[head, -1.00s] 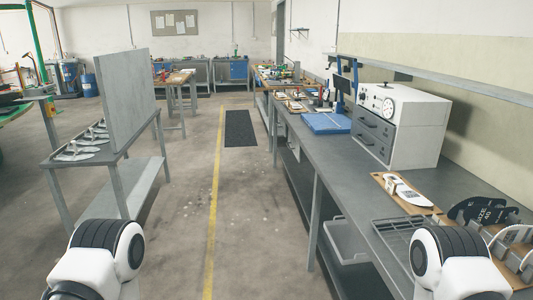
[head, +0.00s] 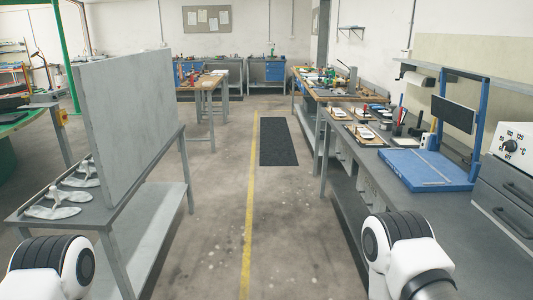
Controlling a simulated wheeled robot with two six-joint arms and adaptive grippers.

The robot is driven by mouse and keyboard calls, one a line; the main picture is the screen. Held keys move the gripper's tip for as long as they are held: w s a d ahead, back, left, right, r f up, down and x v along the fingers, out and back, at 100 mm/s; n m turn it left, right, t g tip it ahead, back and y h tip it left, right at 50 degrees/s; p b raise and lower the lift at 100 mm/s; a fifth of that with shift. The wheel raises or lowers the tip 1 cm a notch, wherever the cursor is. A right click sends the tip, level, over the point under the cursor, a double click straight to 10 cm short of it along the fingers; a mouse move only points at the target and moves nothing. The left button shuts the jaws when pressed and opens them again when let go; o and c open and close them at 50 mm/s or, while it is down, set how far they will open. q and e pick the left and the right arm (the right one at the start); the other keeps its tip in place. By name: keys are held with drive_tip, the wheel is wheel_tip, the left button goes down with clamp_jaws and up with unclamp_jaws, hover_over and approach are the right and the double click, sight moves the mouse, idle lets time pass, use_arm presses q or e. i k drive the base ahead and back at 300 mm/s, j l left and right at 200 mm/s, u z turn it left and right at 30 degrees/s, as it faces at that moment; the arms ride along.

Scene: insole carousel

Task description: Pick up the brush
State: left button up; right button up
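I cannot make out a brush for certain in the head view. A few upright thin items (head: 400,115), one with a red part, stand on the right bench behind a blue platform; they are too small to identify. Small white pieces on brown boards (head: 362,132) lie farther back on that bench. Neither of my grippers is in view; only rounded white and black arm links show at the bottom left and bottom right.
The right bench (head: 415,210) carries a blue platform (head: 425,170) and a dial cabinet (head: 512,150). Open floor with a yellow line (head: 250,200) and dark mat (head: 278,142) lies between.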

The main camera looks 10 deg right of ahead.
sight(401, 108)
drive_tip(key=i+j+z, duration=0.15)
drive_tip(key=i+z, duration=0.3)
drive_tip(key=i, duration=0.2)
drive_tip(key=i+j+z, duration=0.4)
drive_tip(key=i, duration=0.2)
drive_tip(key=i+j+z, duration=0.85)
drive_tip(key=i+j, duration=0.15)
drive_tip(key=j, duration=0.25)
drive_tip(key=j+z, duration=0.1)
drive_tip(key=z, duration=0.3)
drive_tip(key=i+j+z, duration=0.1)
drive_tip(key=z, duration=0.3)
drive_tip(key=j+z, duration=0.15)
drive_tip(key=z, duration=0.25)
drive_tip(key=j+z, duration=0.15)
drive_tip(key=z, duration=0.25)
drive_tip(key=i, duration=0.05)
